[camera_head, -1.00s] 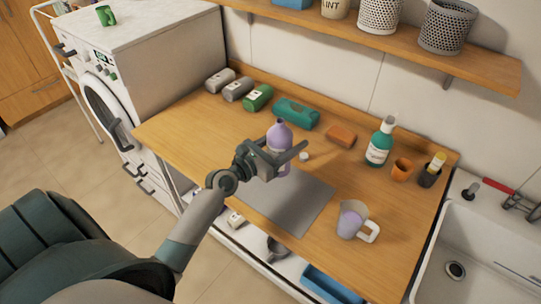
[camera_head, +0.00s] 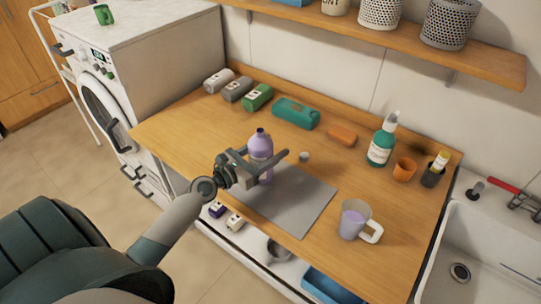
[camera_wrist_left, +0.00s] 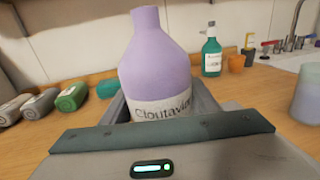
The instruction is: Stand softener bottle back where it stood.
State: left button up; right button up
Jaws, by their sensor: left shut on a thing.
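The softener bottle (camera_head: 261,147) is lilac with a white label, and it is upright and uncapped in the head view. My left gripper (camera_head: 266,163) is shut around its body, near the far left part of the grey mat (camera_head: 300,205). The bottle (camera_wrist_left: 160,70) also fills the middle of the left wrist view, between the fingers. I cannot tell whether its base touches the counter. A small white cap (camera_head: 304,157) lies on the counter to the right of the bottle. My right gripper is not in view.
A measuring jug (camera_head: 354,220) with lilac liquid stands right of the mat. A teal pack (camera_head: 296,113) and several rolled bundles line the back. The counter's left part is clear.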

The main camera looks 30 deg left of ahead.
pick_arm(q)
jog(key=shift+f+b, duration=0.35)
jog(key=shift+f, duration=0.7)
jog(key=shift+f, duration=0.15)
jog(key=o, duration=1.5)
jog(key=shift+c, duration=0.2)
jog(key=shift+r, duration=0.2)
